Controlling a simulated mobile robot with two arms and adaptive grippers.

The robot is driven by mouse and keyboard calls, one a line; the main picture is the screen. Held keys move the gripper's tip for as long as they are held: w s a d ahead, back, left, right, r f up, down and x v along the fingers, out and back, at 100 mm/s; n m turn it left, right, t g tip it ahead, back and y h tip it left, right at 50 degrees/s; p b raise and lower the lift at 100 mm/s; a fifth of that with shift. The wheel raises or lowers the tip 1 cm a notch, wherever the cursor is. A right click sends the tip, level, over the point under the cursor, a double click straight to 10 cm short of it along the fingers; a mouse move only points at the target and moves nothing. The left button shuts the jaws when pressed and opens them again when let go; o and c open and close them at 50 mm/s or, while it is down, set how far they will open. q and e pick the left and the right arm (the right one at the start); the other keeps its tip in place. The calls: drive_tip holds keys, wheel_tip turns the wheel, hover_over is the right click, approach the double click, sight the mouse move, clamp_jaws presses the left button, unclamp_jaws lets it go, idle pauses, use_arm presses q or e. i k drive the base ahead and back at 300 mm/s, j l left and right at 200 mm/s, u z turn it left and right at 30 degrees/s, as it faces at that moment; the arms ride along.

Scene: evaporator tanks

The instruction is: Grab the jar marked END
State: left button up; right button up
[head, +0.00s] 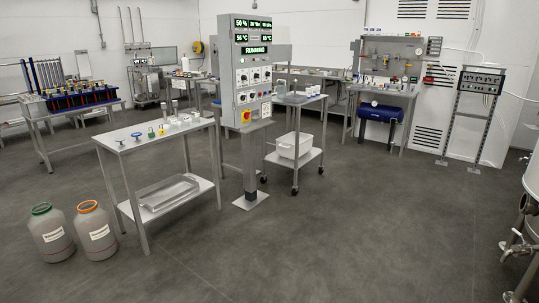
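I cannot make out a jar marked END at this distance. Several small whitish containers stand at the far right part of a steel table (150,138) left of centre, such as this one (174,121); any marks on them are too small to read. Two large grey containers with white labels stand on the floor at the lower left. One has a green rim (41,209) and the other an orange rim (88,206); their label text is unreadable. Neither of my grippers is in view.
A control panel (252,85) reading RUNNING stands on a post just right of the table. A wheeled cart (305,158) holds a white bin (294,145). A metal tray (168,193) lies on the table's lower shelf. Open grey floor (300,250) fills the foreground.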

sight(184, 118)
drive_tip(key=i+z, duration=0.2)
drive_tip(key=i, duration=1.6)
drive_tip(key=i+l+u, duration=0.1)
drive_tip(key=i+u, duration=0.25)
drive_tip(key=i, duration=0.25)
drive_tip(key=i+l+u, duration=0.35)
drive_tip(key=i, duration=0.2)
drive_tip(key=i+l+u, duration=0.35)
drive_tip(key=i, duration=0.2)
